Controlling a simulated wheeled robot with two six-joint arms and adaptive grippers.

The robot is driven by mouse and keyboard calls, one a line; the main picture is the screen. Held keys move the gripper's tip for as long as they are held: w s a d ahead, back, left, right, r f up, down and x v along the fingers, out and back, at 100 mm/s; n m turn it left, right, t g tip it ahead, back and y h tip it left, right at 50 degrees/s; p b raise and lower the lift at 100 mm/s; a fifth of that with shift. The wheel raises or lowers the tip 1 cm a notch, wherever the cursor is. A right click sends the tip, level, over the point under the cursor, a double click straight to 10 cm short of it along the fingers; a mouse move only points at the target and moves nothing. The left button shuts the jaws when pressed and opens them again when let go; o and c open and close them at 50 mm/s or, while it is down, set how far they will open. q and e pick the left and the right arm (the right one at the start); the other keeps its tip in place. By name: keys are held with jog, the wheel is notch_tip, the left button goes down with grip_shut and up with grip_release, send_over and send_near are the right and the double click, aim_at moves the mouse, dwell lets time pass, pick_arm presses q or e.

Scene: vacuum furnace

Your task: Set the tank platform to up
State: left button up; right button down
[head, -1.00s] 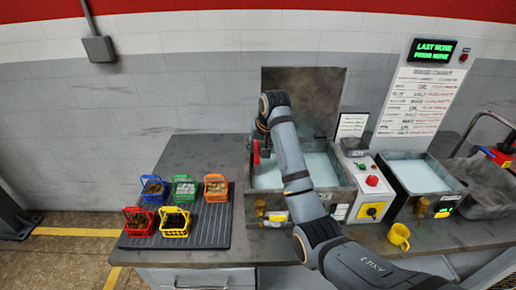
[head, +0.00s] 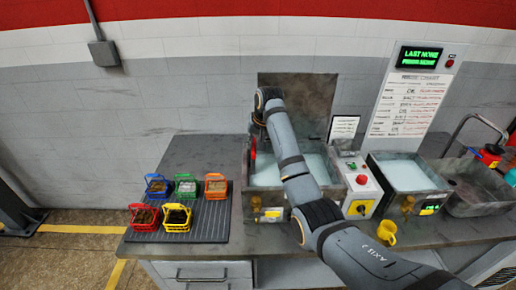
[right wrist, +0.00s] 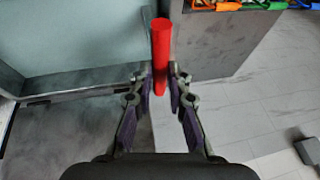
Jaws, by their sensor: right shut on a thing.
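The left tank (head: 262,202) is an open grey metal tank on the bench, with pale liquid inside and a raised lid behind it. A red handle (head: 253,148) shows at its back left; in the right wrist view the red handle (right wrist: 161,45) is an upright-looking red cylinder. My right gripper (right wrist: 160,88) is shut on the red handle, one finger on each side. In the head view my right arm crosses the tank and hides part of it, and the gripper (head: 258,140) is mostly covered by its own wrist. The platform inside the tank cannot be made out. My left gripper is not in view.
Several coloured baskets stand on a dark ribbed mat (head: 215,225) at the left. The wall board reads LAST NONE.

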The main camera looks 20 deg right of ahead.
notch_tip(320, 180, up, 8)
jog(key=p, duration=0.4)
jog(key=shift+r+p, duration=0.45)
jog(key=c, duration=1.7)
grip_release()
jog(key=o, duration=0.4)
jog(key=shift+f, duration=0.2)
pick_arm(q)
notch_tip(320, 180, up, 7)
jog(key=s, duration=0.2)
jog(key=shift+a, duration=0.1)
pick_arm(e)
jog(key=v, duration=1.2)
